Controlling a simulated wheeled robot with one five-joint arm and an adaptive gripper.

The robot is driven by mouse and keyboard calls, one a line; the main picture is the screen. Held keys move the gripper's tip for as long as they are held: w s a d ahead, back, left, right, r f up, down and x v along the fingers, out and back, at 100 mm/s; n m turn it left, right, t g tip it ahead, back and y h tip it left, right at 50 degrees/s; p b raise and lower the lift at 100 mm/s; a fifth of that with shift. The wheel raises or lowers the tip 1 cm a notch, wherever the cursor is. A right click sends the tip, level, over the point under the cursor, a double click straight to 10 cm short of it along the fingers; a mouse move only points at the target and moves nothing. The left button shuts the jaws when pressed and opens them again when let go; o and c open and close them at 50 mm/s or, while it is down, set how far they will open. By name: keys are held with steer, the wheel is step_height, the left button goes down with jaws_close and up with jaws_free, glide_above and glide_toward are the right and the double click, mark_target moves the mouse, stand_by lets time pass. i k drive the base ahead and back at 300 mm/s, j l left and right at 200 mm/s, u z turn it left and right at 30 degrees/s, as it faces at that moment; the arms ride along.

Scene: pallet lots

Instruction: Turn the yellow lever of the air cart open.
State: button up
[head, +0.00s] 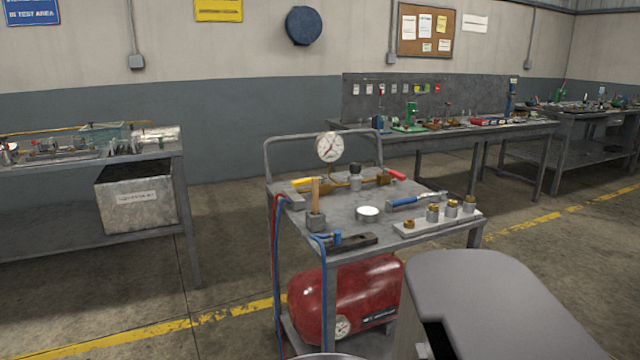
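The air cart (345,222) is a grey metal cart ahead of me, with a push handle at its back and a red tank below. The yellow lever (303,182) is at the back left of the cart's top, at the left end of a brass pipe fitting (372,181). It looks roughly in line with the pipe; its exact angle is too small to tell. A wooden upright handle stands just in front of it. A red lever (397,174) is at the pipe's right end. A round gauge (329,147) rises behind. My gripper is not in view.
The cart top also holds a blue-handled tool (415,200), a white round tin (367,213) and a plate with several brass fittings (438,222). Red and blue hoses hang at its left. A workbench (150,150) stands left, another (540,128) behind right. Floor between is clear.

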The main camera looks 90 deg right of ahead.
mark_target(295, 183)
steer(key=i+l+z, duration=0.2)
steer(key=z, duration=0.25)
steer(key=i+z, duration=0.9)
steer(key=i+j+z, duration=0.15)
steer(key=z, duration=0.3)
steer(key=i+l+z, duration=0.1)
steer(key=i+z, duration=0.35)
steer(key=i+j+z, duration=0.1)
steer(key=i+z, duration=0.35)
steer(key=i+l+u, duration=0.5)
steer(key=l+u, duration=0.15)
steer(key=i+l+u, duration=0.1)
steer(key=l+u, duration=0.2)
steer(key=l, duration=0.2)
